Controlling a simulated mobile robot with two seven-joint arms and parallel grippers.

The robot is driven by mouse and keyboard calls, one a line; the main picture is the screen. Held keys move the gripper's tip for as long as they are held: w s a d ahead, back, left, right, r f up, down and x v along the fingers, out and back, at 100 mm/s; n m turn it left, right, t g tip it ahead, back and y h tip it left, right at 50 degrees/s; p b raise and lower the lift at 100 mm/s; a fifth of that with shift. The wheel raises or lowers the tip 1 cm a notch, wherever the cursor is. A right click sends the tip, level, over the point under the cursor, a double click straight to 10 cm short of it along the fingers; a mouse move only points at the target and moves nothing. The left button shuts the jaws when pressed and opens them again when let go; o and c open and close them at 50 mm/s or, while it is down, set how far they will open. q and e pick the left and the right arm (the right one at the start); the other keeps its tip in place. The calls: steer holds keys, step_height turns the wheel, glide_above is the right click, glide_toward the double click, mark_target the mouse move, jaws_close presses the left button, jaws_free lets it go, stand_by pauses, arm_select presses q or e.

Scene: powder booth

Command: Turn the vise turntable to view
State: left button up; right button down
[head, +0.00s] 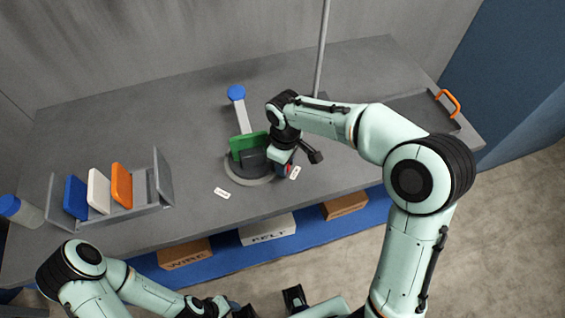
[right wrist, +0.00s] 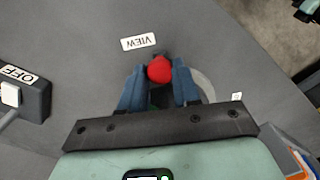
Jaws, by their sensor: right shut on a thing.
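The vise turntable (head: 238,174) is a round grey disc on the bench, with a dark vise on top clamping a green piece (head: 243,144). My right gripper (head: 288,169) is at the turntable's right front edge. In the right wrist view my right gripper (right wrist: 159,80) has its two blue fingers closed around a red knob (right wrist: 160,69). A VIEW label (right wrist: 138,42) lies on the bench just beyond the knob. Part of the disc's pale rim shows beside the fingers. My left gripper (head: 240,309) is low at the picture's bottom edge, partly cut off, away from the bench.
A blue-topped pale object (head: 236,93) stands behind the vise. A rack (head: 163,181) at left has blue, white and orange panels. A box marked OFF (right wrist: 32,98) is left in the wrist view. Another label (head: 222,193) lies at left front. Boxes are on the blue shelf below.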

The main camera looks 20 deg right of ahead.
arm_select(q)
steer(key=shift+w+r, duration=0.1)
steer(key=shift+r, duration=0.1)
arm_select(e)
steer(key=shift+w+d+r, duration=0.1)
steer(key=shift+w+d, duration=0.1)
steer(key=shift+w, duration=0.05)
steer(key=c, duration=0.8)
jaws_free()
arm_select(q)
steer(key=shift+w+r+p, duration=0.35)
steer(key=shift+r+p, duration=0.2)
steer(key=shift+r, duration=0.05)
steer(key=shift+w+r+p, duration=0.3)
steer(key=shift+r+p, duration=0.25)
arm_select(e)
step_height(320, 180, up, 13)
steer(key=shift+r, duration=0.15)
